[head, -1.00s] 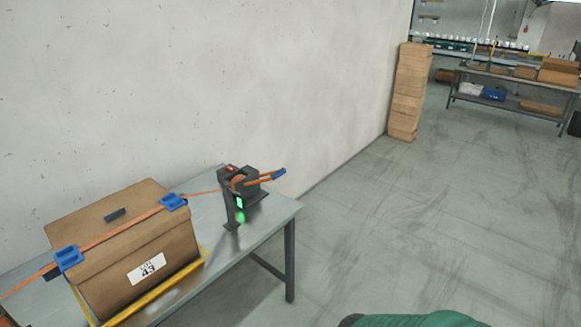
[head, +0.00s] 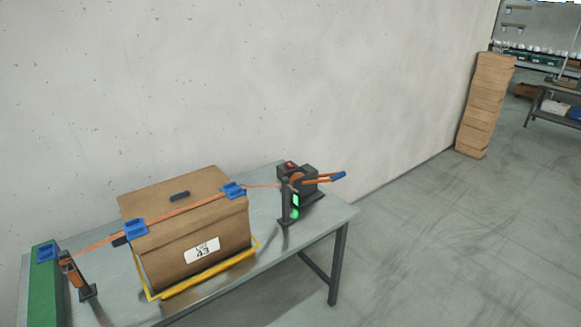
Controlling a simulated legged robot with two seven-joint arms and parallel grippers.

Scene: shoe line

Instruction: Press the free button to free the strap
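An orange strap (head: 187,209) runs over a brown cardboard box (head: 190,258) labelled 43, through blue corner guards (head: 135,228). At its right end is a dark ratchet device (head: 298,179) on a post, with an orange lever (head: 322,178) tipped in blue. The device has a red button (head: 290,165) on top and green lit parts (head: 295,207) on its front. The strap's left end meets a small dark post (head: 79,278). Neither of my grippers is in view.
The box stands in a yellow frame (head: 206,283) on a grey metal table (head: 335,214) against a concrete wall. A green panel (head: 45,290) is at the table's left end. Stacked cardboard (head: 485,105) stands by the wall. The floor to the right is clear.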

